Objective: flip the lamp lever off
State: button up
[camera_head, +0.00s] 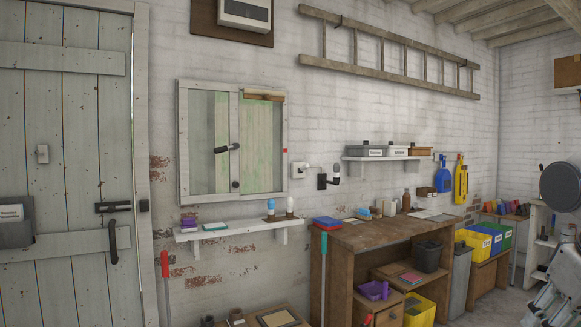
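A small black wall box (321,181) with a pale-tipped lever (336,173) is on the white brick wall, right of the shuttered cabinet and above the workbench. The lever looks turned upward.
A wooden workbench (385,232) stands below the lever. A shelf with bottles (232,229) is to its left, and a shelf with bins (385,158) to its right. A plank door (65,190) fills the left. A grey bin (461,281) stands beside the bench.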

aim_at(304, 168)
jog(key=i+j, duration=0.3)
jog(key=i, duration=0.15)
jog(key=i+j, duration=0.3)
jog(key=i, duration=0.2)
jog(key=i+j, duration=0.35)
jog(key=i+u, duration=0.05)
jog(key=i, duration=0.05)
